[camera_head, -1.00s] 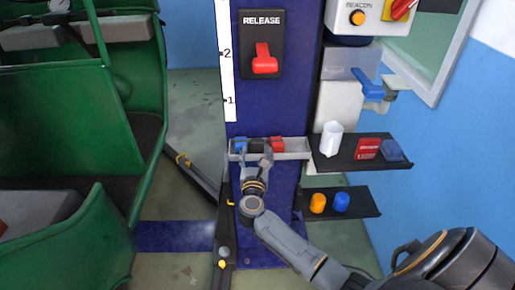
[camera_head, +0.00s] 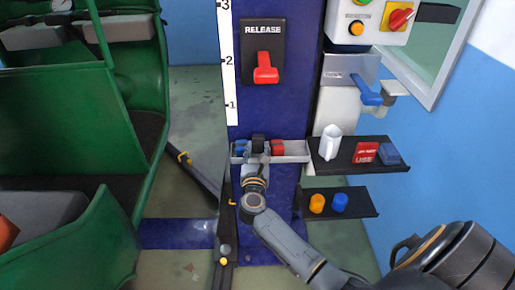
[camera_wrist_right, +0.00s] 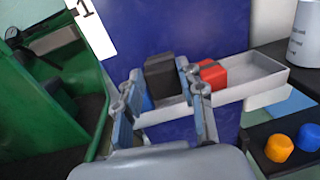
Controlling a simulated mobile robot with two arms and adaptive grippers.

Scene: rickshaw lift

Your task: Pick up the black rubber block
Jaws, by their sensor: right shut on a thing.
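The black rubber block (camera_head: 258,144) is between the fingers of my right gripper (camera_head: 256,156), at the grey tray on the blue post. In the right wrist view the black block (camera_wrist_right: 162,78) stands upright between the fingertips of the right gripper (camera_wrist_right: 161,88), which is shut on it. Its top stands above the tray's rim, and its lower part is hidden by the fingers, so I cannot tell whether it still touches the tray floor. My left gripper is not in view.
The grey tray (camera_head: 297,150) also holds a red block (camera_head: 277,147) and a blue block (camera_head: 240,148). To its right a dark shelf (camera_head: 335,165) carries a white cup (camera_head: 330,141). A lower shelf carries orange (camera_head: 317,203) and blue (camera_head: 340,202) pieces. A green rickshaw (camera_head: 90,130) stands left.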

